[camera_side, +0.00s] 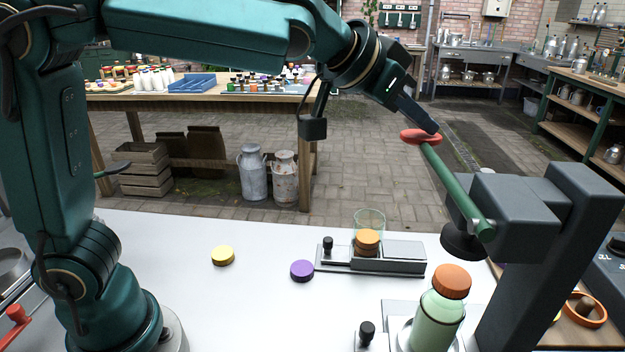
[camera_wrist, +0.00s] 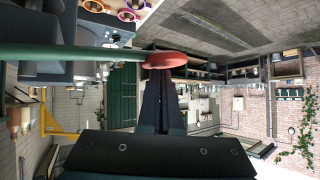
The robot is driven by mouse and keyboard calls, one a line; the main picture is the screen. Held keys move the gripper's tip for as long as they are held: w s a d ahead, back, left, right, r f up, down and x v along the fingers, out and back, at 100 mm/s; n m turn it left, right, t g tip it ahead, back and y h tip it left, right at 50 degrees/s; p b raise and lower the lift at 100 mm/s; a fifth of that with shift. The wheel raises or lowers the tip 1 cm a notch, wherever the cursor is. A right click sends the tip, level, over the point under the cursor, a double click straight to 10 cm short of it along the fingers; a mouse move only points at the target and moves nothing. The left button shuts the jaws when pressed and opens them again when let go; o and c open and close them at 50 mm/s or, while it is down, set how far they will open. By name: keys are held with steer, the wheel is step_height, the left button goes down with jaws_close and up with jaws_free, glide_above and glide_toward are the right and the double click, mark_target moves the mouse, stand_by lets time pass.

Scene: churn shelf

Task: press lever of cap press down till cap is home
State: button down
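The cap press (camera_side: 515,210) stands at the right, with a green lever (camera_side: 452,187) slanting up to a red knob (camera_side: 420,137). Its black press head (camera_side: 463,243) hangs above the orange cap (camera_side: 452,281), with a gap between them. The cap sits on a pale green bottle (camera_side: 437,318), upright on the press base. My gripper (camera_side: 434,129) has its fingers together, tips at the red knob's upper side. In the wrist view, the red knob (camera_wrist: 165,60) lies across the fingertips (camera_wrist: 160,74), and no object shows between the fingers. Whether they touch the knob is hard to tell.
A grey fixture (camera_side: 400,262) holds orange caps in a clear tube (camera_side: 369,219). A yellow cap (camera_side: 223,255) and a purple cap (camera_side: 302,270) lie loose on the white table (camera_side: 180,260). The space around the raised lever is clear.

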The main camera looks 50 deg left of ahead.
steer(key=shift+w+a+r, duration=0.15)
steer(key=shift+r, duration=0.85)
steer(key=shift+w+a+r, duration=0.1)
steer(key=shift+w+r, duration=0.05)
steer(key=shift+r, duration=0.9)
step_height(320, 180, up, 6)
steer(key=shift+f, duration=0.1)
steer(key=shift+a, duration=0.1)
